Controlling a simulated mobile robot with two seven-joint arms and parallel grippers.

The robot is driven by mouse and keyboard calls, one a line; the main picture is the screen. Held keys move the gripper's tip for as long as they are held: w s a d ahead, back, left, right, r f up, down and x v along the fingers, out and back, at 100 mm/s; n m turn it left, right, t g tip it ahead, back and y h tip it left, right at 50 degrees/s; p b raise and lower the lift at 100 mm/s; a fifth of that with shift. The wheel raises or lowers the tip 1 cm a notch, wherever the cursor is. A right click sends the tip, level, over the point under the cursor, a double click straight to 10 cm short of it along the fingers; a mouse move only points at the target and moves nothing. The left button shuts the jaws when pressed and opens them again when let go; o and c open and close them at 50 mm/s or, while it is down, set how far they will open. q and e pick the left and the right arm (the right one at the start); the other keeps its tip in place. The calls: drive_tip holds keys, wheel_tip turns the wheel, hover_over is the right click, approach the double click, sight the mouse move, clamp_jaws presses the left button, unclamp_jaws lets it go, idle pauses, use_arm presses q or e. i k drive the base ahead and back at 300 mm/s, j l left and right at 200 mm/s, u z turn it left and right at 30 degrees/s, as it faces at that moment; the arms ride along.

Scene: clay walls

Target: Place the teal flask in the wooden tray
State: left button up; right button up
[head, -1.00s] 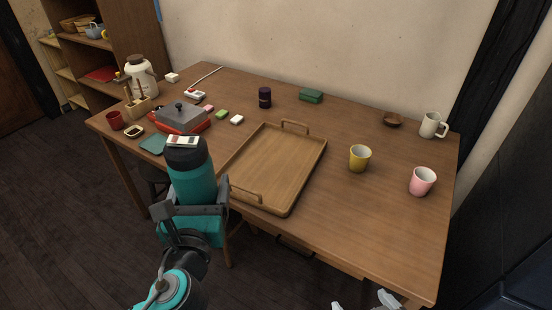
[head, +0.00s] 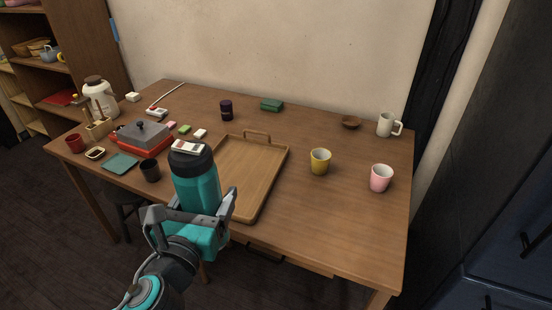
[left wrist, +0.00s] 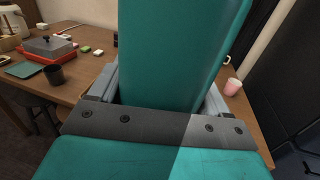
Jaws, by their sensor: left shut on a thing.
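The teal flask (head: 198,187) with a dark cap is upright in my left gripper (head: 190,216), whose fingers are shut on its lower part. In the head view it is in front of the wooden tray (head: 270,187) and covers the tray's left front part. The flask also fills the middle of the left wrist view (left wrist: 175,50) between the two fingers. The tray lies on the table, with a handle at its far end, and looks empty where I can see it. My right gripper is out of view.
Right of the tray stand a yellow cup (head: 320,161), a pink cup (head: 381,178) and a white mug (head: 388,125). Left of the flask are a dark cup (head: 150,170), a teal mat (head: 120,163) and a red grill-like pot (head: 146,138). The table's (head: 330,225) front right is clear.

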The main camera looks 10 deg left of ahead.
sight(246, 177)
drive_tip(key=i+j+z, duration=0.1)
drive_tip(key=z, duration=0.8)
drive_tip(key=j, duration=0.45)
drive_tip(key=i+j, duration=0.15)
drive_tip(key=j, duration=0.7)
drive_tip(key=i, duration=0.05)
